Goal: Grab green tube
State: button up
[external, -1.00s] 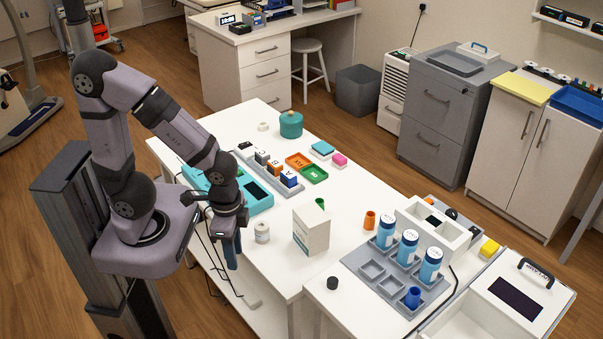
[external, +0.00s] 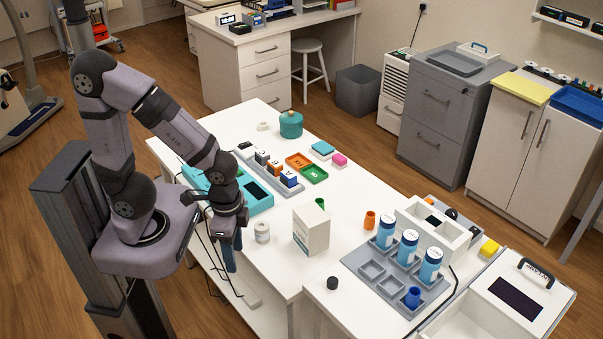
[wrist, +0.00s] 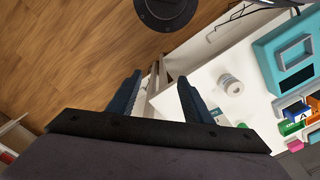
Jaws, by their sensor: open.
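A small green tube (external: 320,203) stands on the white table, partly hidden behind a white box (external: 312,230). My gripper (external: 231,258) hangs off the table's left edge, pointing down, well to the left of the tube. In the wrist view my gripper (wrist: 160,82) shows two dark blue fingers spread apart with nothing between them. Below them are the table's edge and the floor. A green patch shows at the right of the wrist view, but I cannot tell whether it is the tube.
An orange cup (external: 370,220) stands nearby.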

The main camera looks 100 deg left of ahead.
notch_tip(320, 180, up, 4)
jog(key=w+a+f+n+t+h+b, duration=0.3)
jog(key=w+a+n+t+h+b, duration=0.5)
jog(key=n, duration=1.1)
jog(key=w+a+n+y+b, duration=0.1)
jog(key=w+a+n, duration=0.1)
jog(key=a, duration=0.2)
jog(key=w+a+r+n+t+b, duration=0.1)
jog(key=a+n+b, duration=0.1)
jog(key=a+n, duration=0.1)
jog(key=w+a+n+y+b, duration=0.1)
jog(key=w+a+n, duration=0.1)
jog(key=a, duration=0.4)
jog(key=shift+w+a+r+n+y, duration=0.1)
jog(key=shift+w+r+n+y, duration=0.2)
jog(key=shift+n, duration=0.2)
jog(key=s+a+r+n+t+y+b, duration=0.2)
jog(key=a+n+t+y+b, duration=0.3)
jog(key=a, duration=0.7)
jog(key=f, duration=0.4)
jog(key=f+h+p, duration=0.1)
jog(key=f, duration=0.3)
jog(key=f+n+h+p, duration=0.1)
jog(key=f, duration=0.3)
jog(key=shift+d+g, duration=0.3)
jog(key=shift+f, duration=0.4)
jog(key=shift+p+x, duration=0.85)
jog(key=shift+x, duration=2.85)
